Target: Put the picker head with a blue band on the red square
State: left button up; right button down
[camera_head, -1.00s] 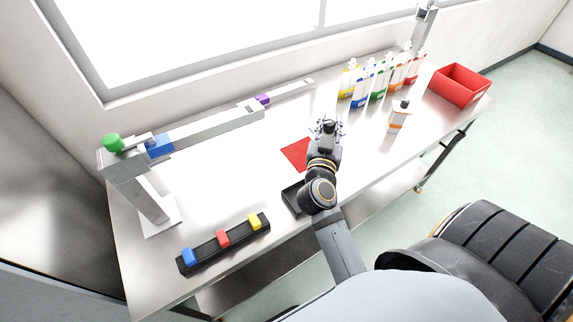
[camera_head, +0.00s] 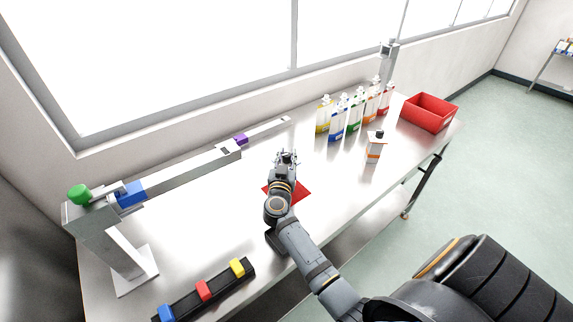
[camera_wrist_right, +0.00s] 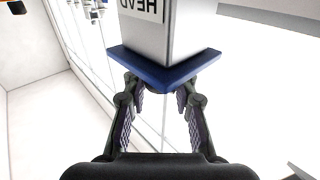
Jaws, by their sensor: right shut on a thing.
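The picker head with a blue band shows in the right wrist view as a pale box with dark lettering (camera_wrist_right: 180,25) and a blue band (camera_wrist_right: 165,70) at its near end. My right gripper (camera_wrist_right: 160,85) is shut on it at the band. In the head view my right gripper (camera_head: 285,165) is above the table, in front of the red square (camera_head: 302,191), whose middle it covers. The picker head is mostly hidden there by the gripper. I cannot tell its height above the square. My left gripper is not in view.
A grey lift device (camera_head: 195,172) with blue, purple and green parts stands at left. A black strip (camera_head: 215,290) with blue, red and yellow blocks lies at the front. Several bottles (camera_head: 338,122), an orange-banded bottle (camera_head: 374,150) and a red bin (camera_head: 430,113) stand at right.

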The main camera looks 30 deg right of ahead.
aim_at(287, 163)
notch_tip(287, 163, down, 3)
jog(key=shift+w+r+b, duration=0.1)
jog(key=shift+w+b, duration=0.05)
jog(key=shift+b, duration=0.25)
jog(key=shift+f, duration=0.35)
jog(key=c, duration=1.1)
grip_release()
jog(key=shift+f, duration=0.1)
jog(key=shift+o, duration=0.2)
